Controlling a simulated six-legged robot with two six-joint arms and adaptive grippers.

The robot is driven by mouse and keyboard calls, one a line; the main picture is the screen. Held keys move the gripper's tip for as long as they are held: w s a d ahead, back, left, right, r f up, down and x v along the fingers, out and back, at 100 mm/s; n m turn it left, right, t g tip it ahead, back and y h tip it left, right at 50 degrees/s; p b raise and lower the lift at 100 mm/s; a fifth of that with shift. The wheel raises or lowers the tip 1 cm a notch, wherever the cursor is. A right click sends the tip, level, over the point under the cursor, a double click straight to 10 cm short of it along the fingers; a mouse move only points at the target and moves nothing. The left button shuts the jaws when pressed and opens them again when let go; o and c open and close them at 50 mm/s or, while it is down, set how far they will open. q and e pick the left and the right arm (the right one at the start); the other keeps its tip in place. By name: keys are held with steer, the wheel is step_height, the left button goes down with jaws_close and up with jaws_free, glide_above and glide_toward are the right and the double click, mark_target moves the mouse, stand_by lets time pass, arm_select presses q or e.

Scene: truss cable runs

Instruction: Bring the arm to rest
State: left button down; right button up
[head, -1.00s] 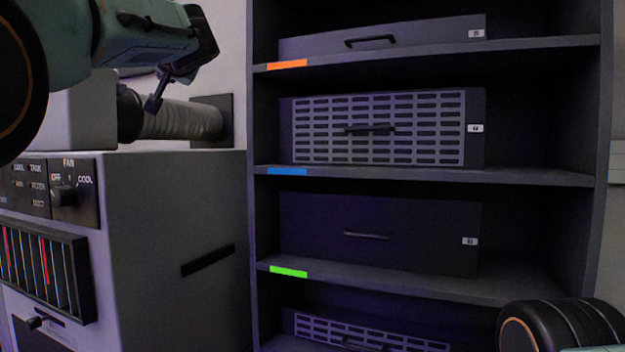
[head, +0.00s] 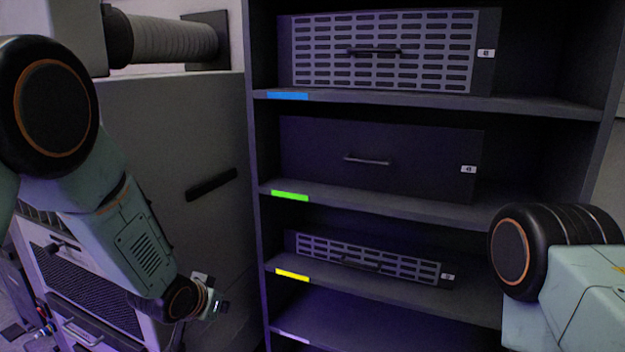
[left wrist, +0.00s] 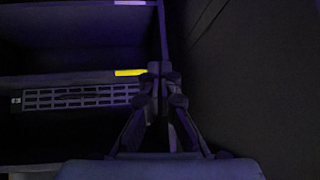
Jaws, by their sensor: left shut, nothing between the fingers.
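My left arm comes down from the left in the head view, in front of the grey cabinet's side. Its wrist end points toward the lower shelves and stands apart from the rack. My left gripper (left wrist: 160,76) shows in the left wrist view with its fingers together and nothing between them. In the head view the fingers are hard to make out beyond the wrist. Part of my right arm shows at the right edge of the head view; its gripper is out of the picture.
A dark rack (head: 540,108) holds a grille-front unit (head: 380,75), a plain dark unit (head: 375,140) and a low grille unit (head: 370,262). Shelf edges carry blue, green and yellow tags. A grey cabinet (head: 165,110) with a ribbed duct (head: 170,42) stands left.

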arm_select(q)
steer(key=s+a+f+n+g+p, duration=0.1)
steer(key=s+f+g, duration=0.1)
steer(key=s+f, duration=0.6)
steer(key=s+a+f+n+g+p, duration=0.1)
steer(key=s+a+f, duration=0.15)
steer(key=s, duration=0.95)
steer(key=s+f+g+p, duration=0.1)
steer(key=s+f+g, duration=0.1)
steer(key=s, duration=0.9)
steer(key=s+f+n+g+y+p, duration=0.1)
steer(key=s+f+g, duration=0.1)
steer(key=s, duration=0.9)
steer(key=shift+s+a+n+g, duration=0.2)
steer(key=shift+n+g, duration=0.1)
steer(key=shift+g, duration=0.4)
